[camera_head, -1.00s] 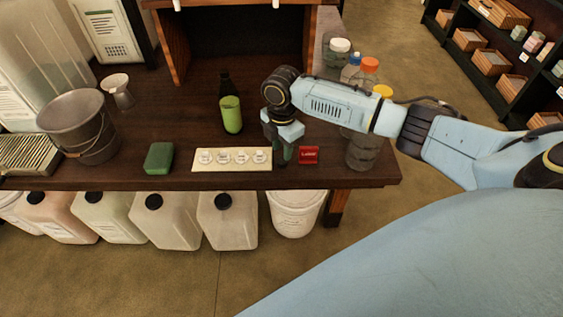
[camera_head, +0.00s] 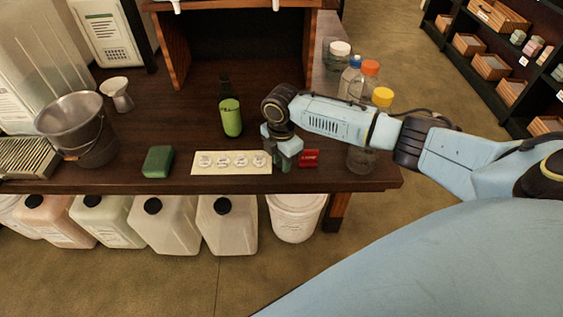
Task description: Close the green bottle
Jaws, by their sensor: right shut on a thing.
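The green bottle (camera_head: 231,118) stands upright on the dark wooden table, with a dark neck and a bright green body. I cannot make out whether a cap sits on its neck. My right gripper (camera_head: 284,166) points down near the table's front edge, to the right of and nearer than the bottle, apart from it. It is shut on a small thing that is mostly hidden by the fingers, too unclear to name. My left gripper is not in view.
A pale panel with several round white items (camera_head: 232,171) and a red box (camera_head: 308,158) flank my right gripper. A green block (camera_head: 157,161) and a metal bucket (camera_head: 84,128) are left. Clear bottles with coloured caps (camera_head: 370,68) stand right. Table is clear around the green bottle.

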